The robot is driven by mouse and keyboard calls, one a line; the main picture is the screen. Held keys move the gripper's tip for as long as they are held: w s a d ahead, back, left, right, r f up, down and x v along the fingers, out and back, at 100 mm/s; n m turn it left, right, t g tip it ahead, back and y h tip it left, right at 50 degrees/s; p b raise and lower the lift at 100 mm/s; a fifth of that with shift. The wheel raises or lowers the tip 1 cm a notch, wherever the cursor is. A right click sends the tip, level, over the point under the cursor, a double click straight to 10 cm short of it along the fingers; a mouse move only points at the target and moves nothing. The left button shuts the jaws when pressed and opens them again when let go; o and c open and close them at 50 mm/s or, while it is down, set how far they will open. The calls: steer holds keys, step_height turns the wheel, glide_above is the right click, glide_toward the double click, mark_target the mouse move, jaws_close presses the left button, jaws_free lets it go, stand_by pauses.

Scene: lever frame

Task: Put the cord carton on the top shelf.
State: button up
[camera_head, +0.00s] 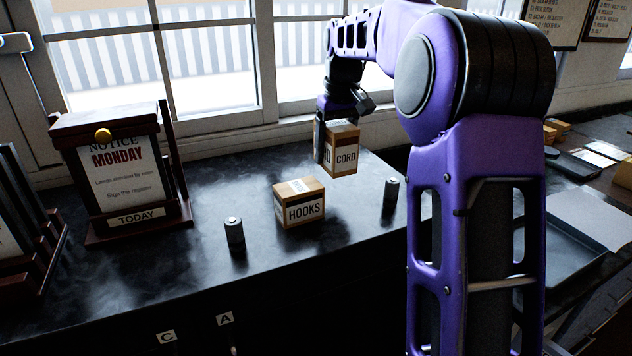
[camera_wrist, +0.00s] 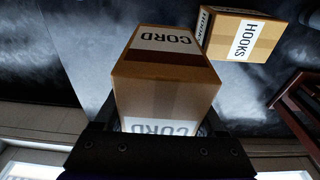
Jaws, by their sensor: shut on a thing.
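The cord carton (camera_head: 343,152) is a small brown box with white CORD labels. My gripper (camera_head: 325,140) is shut on it and holds it above the dark counter (camera_head: 150,265), near the window side. In the wrist view the cord carton (camera_wrist: 168,75) fills the middle, between the jaws of my gripper (camera_wrist: 160,140). The fingertips are partly hidden by the carton. No shelf can be made out for certain in either view.
A HOOKS carton (camera_head: 299,205) sits on the counter and also shows in the wrist view (camera_wrist: 240,38). Two dark cylinders, one left (camera_head: 235,232) and one right (camera_head: 391,190), flank it. A notice stand (camera_head: 120,170) is at left. A tray (camera_head: 560,255) lies at right.

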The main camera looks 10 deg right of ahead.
step_height(320, 180, down, 8)
steer(key=shift+r+b, duration=0.25)
steer(key=shift+b, duration=0.15)
steer(key=shift+f, duration=0.15)
steer(key=o, duration=1.6)
steer(key=shift+c, duration=0.2)
